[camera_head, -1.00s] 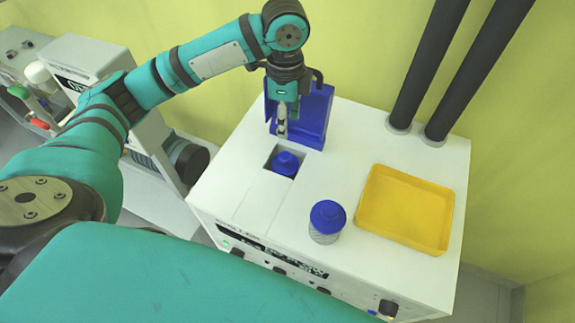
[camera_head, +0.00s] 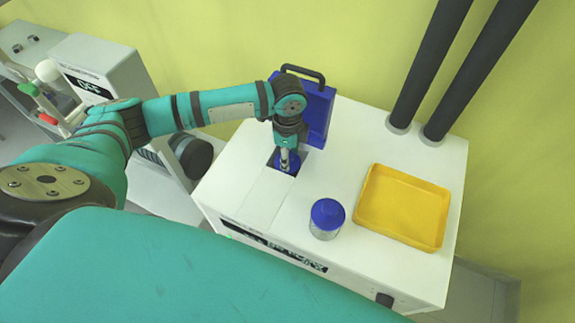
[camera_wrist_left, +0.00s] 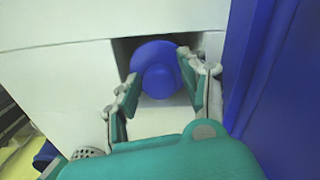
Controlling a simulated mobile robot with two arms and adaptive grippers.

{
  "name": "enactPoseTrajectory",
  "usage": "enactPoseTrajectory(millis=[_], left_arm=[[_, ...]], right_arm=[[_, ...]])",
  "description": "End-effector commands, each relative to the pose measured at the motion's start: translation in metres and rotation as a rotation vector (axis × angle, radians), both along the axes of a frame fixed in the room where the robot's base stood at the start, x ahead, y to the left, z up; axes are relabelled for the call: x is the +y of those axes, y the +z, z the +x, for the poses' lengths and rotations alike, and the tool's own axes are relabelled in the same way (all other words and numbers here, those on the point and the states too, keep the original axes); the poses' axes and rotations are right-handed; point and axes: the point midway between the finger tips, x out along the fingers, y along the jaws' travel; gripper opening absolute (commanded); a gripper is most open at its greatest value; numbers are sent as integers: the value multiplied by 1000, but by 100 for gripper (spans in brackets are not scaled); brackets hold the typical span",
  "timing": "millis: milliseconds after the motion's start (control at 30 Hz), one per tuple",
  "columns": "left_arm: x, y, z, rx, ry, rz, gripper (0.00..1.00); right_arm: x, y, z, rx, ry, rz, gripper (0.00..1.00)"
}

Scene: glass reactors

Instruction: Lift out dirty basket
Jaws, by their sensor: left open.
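The dirty basket, seen only by its round blue top (camera_wrist_left: 158,70), sits in a square opening in the white machine. In the head view its blue top (camera_head: 291,167) is mostly covered by my left gripper (camera_head: 286,163). In the left wrist view my left gripper (camera_wrist_left: 163,88) is open, with one finger on each side of the blue top's near part. I cannot tell whether the fingers touch it. The basket's body is hidden inside the opening. My right gripper is not in view.
A blue lid with a dark handle (camera_head: 319,112) stands open behind the opening. Two dark vertical pipes (camera_head: 432,65) rise at the back right.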

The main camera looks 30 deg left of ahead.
Motion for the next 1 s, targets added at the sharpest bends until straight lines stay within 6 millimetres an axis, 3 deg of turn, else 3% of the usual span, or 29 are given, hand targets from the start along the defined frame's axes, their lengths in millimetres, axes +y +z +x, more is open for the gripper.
enactPoseTrajectory(millis=[200,567,1000], left_arm=[[0,-2,0,0,-1,-1,43],[0,-1,0,0,0,0,0],[0,0,0,-1,0,-1,0]], right_arm=[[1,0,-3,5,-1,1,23],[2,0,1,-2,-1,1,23],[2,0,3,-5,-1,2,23]])
